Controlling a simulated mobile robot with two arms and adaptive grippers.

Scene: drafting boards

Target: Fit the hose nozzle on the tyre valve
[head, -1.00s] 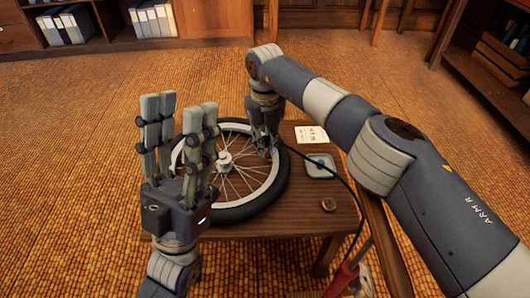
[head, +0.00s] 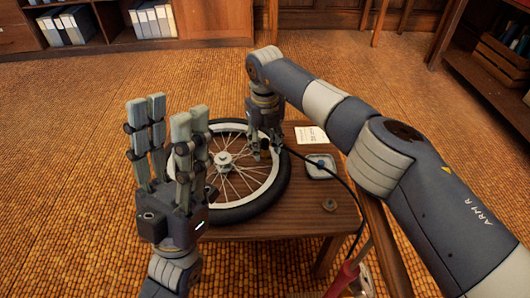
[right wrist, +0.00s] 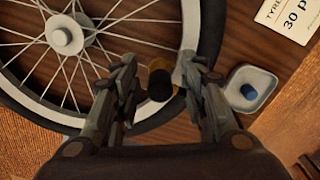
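The wheel, with a black tyre (head: 247,207), a white rim and spokes, lies flat on a small wooden table. My right gripper (head: 264,148) points down over the far right part of the rim. In the right wrist view its fingers (right wrist: 158,85) stand apart on either side of the brass and black hose nozzle (right wrist: 160,78), with a gap at least on the left. The nozzle stands by the rim's inner edge. The valve is hidden, so its seating cannot be told. My left gripper (head: 165,135) is open and empty, raised in front of the wheel's left side.
A black hose (head: 343,178) runs from the nozzle to a red pump (head: 343,279) at the table's front right.

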